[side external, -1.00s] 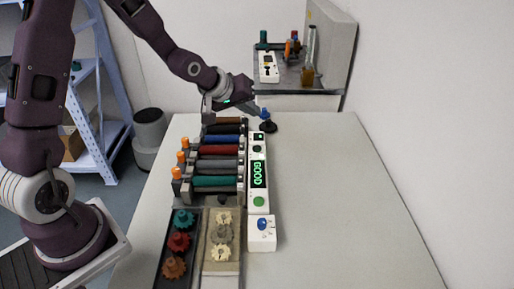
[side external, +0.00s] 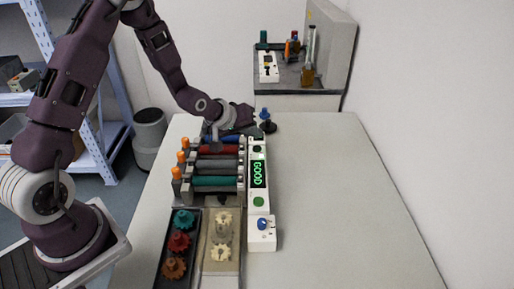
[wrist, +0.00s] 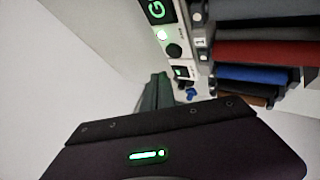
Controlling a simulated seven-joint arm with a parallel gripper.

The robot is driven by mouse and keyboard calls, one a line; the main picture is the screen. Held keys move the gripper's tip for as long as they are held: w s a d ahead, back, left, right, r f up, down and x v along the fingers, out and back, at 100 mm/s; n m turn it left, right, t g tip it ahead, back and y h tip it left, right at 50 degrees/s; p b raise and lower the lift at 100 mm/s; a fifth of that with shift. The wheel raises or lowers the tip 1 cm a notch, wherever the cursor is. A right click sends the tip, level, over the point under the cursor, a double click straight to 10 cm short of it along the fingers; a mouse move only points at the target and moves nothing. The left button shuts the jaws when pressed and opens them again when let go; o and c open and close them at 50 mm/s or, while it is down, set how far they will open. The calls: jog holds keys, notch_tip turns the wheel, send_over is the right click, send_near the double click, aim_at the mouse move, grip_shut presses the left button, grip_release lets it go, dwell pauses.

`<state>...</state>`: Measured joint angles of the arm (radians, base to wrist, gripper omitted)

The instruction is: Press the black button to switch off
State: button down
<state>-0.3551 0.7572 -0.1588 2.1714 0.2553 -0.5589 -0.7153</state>
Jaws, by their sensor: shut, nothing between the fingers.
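The black button (side external: 257,149) is a small round button on the upper part of a long white control panel (side external: 259,180). It also shows in the wrist view (wrist: 174,51), near a small lit white-green spot. The panel's display (side external: 258,174) reads "GOOD" in green, and a green button (side external: 258,202) lies below it. My gripper (side external: 250,132) is shut and empty, low over the panel's far end, a little beyond the black button. Its fingertips are hard to make out. No contact with the button is visible.
Coloured rollers (side external: 216,165) in a rack lie left of the panel, with gear trays (side external: 180,245) in front. A blue-topped black object (side external: 265,118) stands just beyond the panel. A white box with a blue knob (side external: 262,230) sits nearer. The table's right side is clear.

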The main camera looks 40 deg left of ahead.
jog(key=shift+f, duration=1.05)
jog(key=shift+f, duration=0.15)
dwell(1.1)
jog(key=shift+f, duration=0.25)
jog(key=shift+f, duration=0.5)
dwell(0.5)
jog(key=shift+r, duration=0.9)
jog(key=shift+r, duration=2.5)
